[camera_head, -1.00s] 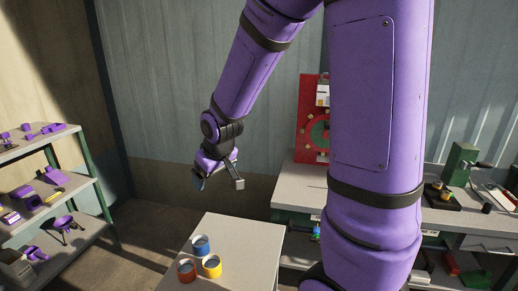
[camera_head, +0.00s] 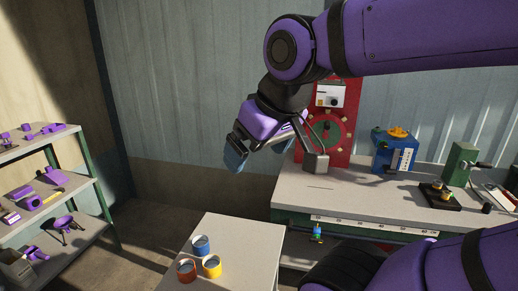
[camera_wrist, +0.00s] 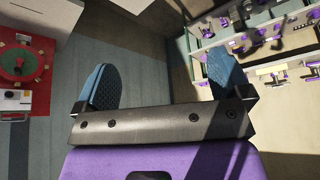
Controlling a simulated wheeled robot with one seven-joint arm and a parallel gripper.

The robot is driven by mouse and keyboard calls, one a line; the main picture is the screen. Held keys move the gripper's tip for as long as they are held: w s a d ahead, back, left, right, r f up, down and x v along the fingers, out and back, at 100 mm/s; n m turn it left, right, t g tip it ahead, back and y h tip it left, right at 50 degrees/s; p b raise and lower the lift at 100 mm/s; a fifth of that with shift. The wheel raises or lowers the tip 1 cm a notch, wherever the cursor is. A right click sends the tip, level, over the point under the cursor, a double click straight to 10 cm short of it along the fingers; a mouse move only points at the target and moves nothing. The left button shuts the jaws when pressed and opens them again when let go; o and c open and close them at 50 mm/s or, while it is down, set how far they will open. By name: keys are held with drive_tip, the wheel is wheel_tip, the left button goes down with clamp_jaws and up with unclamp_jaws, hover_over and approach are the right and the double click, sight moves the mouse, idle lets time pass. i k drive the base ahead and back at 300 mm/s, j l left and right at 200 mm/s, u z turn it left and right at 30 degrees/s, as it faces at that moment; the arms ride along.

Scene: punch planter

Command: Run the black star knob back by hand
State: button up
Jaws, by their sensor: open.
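No black star knob shows clearly enough to name for certain. My gripper (camera_head: 260,149) is in mid-air left of the panel and points down. In the wrist view its two blue-padded fingers (camera_wrist: 162,82) stand wide apart with nothing between them.
A blue machine with an orange top (camera_head: 396,152) and a green press (camera_head: 460,162) stand on the grey workbench (camera_head: 350,198). A small table (camera_head: 245,245) holds red, blue and yellow cups. A shelf (camera_head: 45,200) with purple parts stands left. Floor between is clear.

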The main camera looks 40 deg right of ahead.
sight(383, 146)
drive_tip(key=k+l+z, duration=0.15)
drive_tip(key=z, duration=1.6)
drive_tip(key=j+z, duration=0.25)
drive_tip(key=z, duration=0.2)
